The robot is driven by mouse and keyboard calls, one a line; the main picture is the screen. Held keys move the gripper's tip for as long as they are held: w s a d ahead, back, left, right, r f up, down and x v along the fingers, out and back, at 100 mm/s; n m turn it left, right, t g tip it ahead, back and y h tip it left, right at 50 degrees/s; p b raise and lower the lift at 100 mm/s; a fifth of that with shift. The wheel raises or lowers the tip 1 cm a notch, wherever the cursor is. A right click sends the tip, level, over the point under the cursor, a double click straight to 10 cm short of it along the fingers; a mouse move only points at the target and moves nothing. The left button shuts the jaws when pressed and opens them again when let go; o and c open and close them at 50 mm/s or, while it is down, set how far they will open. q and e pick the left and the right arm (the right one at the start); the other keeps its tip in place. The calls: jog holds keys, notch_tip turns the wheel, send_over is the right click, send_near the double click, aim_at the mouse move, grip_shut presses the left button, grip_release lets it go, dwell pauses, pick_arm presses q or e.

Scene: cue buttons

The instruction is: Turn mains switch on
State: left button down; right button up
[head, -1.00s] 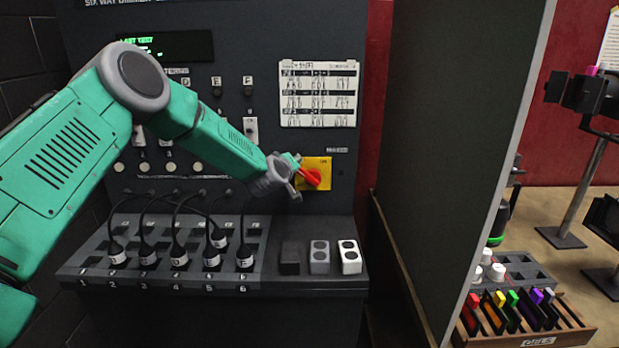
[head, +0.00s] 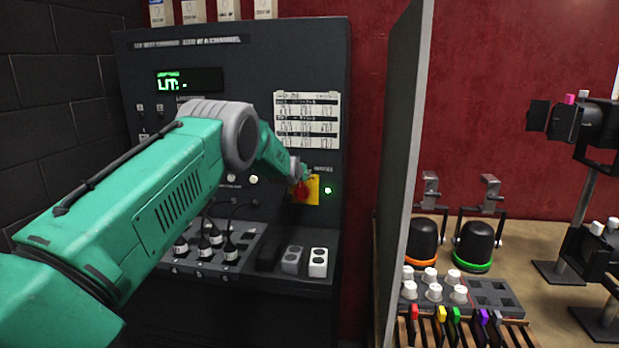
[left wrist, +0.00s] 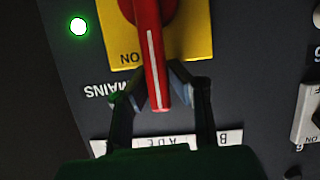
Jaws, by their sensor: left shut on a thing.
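The mains switch is a red handle (head: 301,191) on a yellow plate (head: 314,188), low on the right of the dark cabinet front. In the left wrist view the red handle (left wrist: 153,45) runs down the picture, its tip past the plate's edge beside the upside-down "ON" lettering. My left gripper (head: 299,173) is at the switch, its two fingers (left wrist: 158,84) on either side of the handle's end, shut on it. A green lamp (left wrist: 78,27) beside the plate is lit; it also shows in the head view (head: 328,190). My right gripper is not in view.
A grey upright panel (head: 402,170) stands right of the cabinet. Plugs (head: 205,240) and sockets (head: 318,262) sit on the ledge below the switch. Lamps (head: 476,244) and a rack of coloured pieces (head: 455,325) are on the bench beyond the panel.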

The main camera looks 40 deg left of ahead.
pick_arm(q)
jog(key=shift+s+f, duration=0.3)
jog(key=shift+f, duration=0.45)
jog(key=shift+w+d+g, duration=0.15)
jog(key=shift+d+g, duration=0.1)
jog(key=shift+g, duration=0.05)
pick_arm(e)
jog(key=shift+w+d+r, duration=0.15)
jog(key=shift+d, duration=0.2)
pick_arm(q)
jog(key=shift+a, duration=0.1)
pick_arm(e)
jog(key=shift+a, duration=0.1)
pick_arm(q)
jog(key=c, duration=1.6)
grip_release()
jog(key=shift+o, duration=0.6)
jog(key=shift+d+r, duration=0.2)
jog(key=shift+r, duration=0.3)
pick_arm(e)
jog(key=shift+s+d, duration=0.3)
